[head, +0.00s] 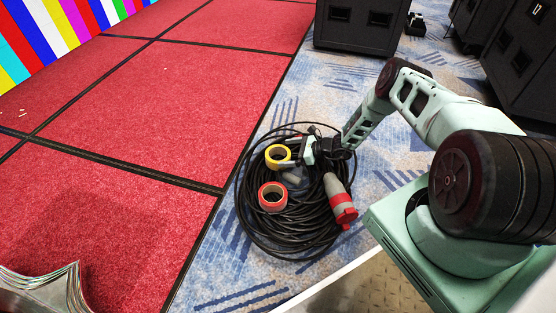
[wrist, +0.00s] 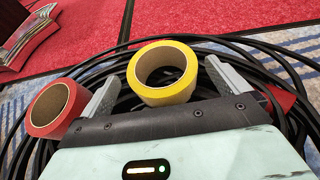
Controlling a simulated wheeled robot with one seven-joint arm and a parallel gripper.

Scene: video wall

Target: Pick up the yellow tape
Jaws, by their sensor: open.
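The yellow tape (head: 278,156) is a roll resting on a coil of black cable, in the head view. In the wrist view the yellow tape (wrist: 162,90) stands between the two grey fingers, with its hole facing the camera. My gripper (head: 305,152) is beside it on the right in the head view. In the wrist view my gripper (wrist: 163,84) is open, with a finger on either side of the tape. Space shows between the tape and both fingers. I cannot tell how deep the tape sits between them.
A red tape roll (head: 272,198) lies on the black cable coil (head: 306,240), close outside the left finger in the wrist view. A grey and red plug (head: 340,200) lies right of my gripper. Red platform panels (head: 180,90) are to the left. Black cases (head: 360,25) stand behind.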

